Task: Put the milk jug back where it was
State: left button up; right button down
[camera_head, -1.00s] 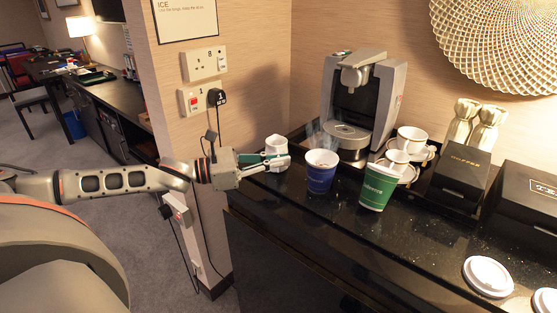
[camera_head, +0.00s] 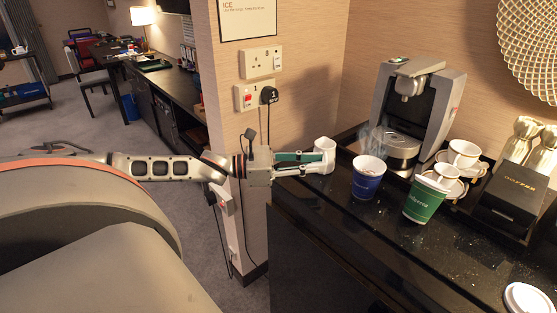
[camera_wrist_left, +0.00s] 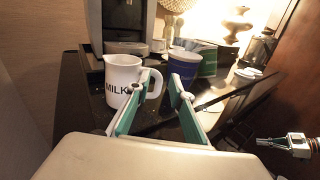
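The milk jug (camera_head: 324,150) is white and stands upright at the left end of the black counter (camera_head: 330,215), left of the blue cup. In the left wrist view the jug (camera_wrist_left: 119,80) shows the word MILK, and its handle points right, towards my fingers. My left gripper (camera_head: 318,162) is open, its two fingers apart just left of the jug. In the left wrist view the left fingertip of the gripper (camera_wrist_left: 160,80) overlaps the handle; I cannot tell whether it touches.
A steaming blue cup (camera_head: 367,180) and a green cup (camera_head: 424,200) stand right of the jug. Behind are a coffee machine (camera_head: 408,110) and white cups on saucers (camera_head: 450,185). A wall corner with sockets (camera_head: 260,62) stands close behind my left arm.

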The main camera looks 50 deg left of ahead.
pick_arm(q)
jog(key=shift+s+a+r+p, duration=0.15)
jog(key=shift+s+a+p, duration=0.15)
jog(key=shift+s, duration=0.1)
jog(key=p+v, duration=0.3)
jog(key=v, duration=0.3)
jog(key=shift+s, duration=0.1)
jog(key=shift+s+a+p, duration=0.35)
jog(key=shift+s+a, duration=0.15)
